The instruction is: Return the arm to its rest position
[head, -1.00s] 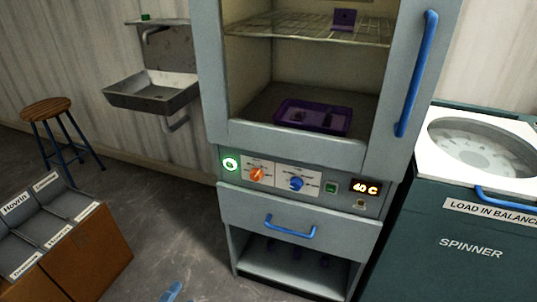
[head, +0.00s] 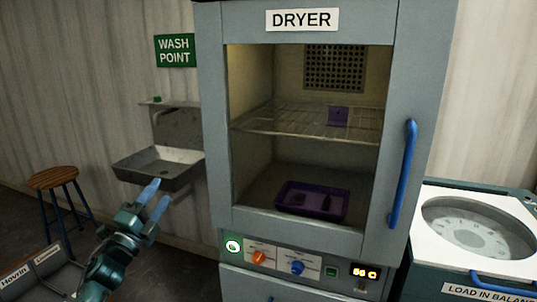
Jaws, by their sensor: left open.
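My left gripper (head: 153,203) is in the lower left of the head view, raised in front of the sink. Its two blue fingers are apart with nothing between them, and they point up. My left arm comes in from the bottom left. My right gripper is not in view. The dryer (head: 208,130) stands in the middle, with its blue-handled door (head: 405,175) closed. Through its window a purple tray (head: 310,201) shows on the dryer floor and a small purple piece (head: 338,116) on the wire rack.
A metal sink (head: 160,165) hangs on the wall behind my gripper. A wooden stool (head: 53,178) stands at the left. A box with labelled compartments (head: 46,262) is at the lower left, partly behind my arm. The spinner (head: 475,232) stands right of the dryer.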

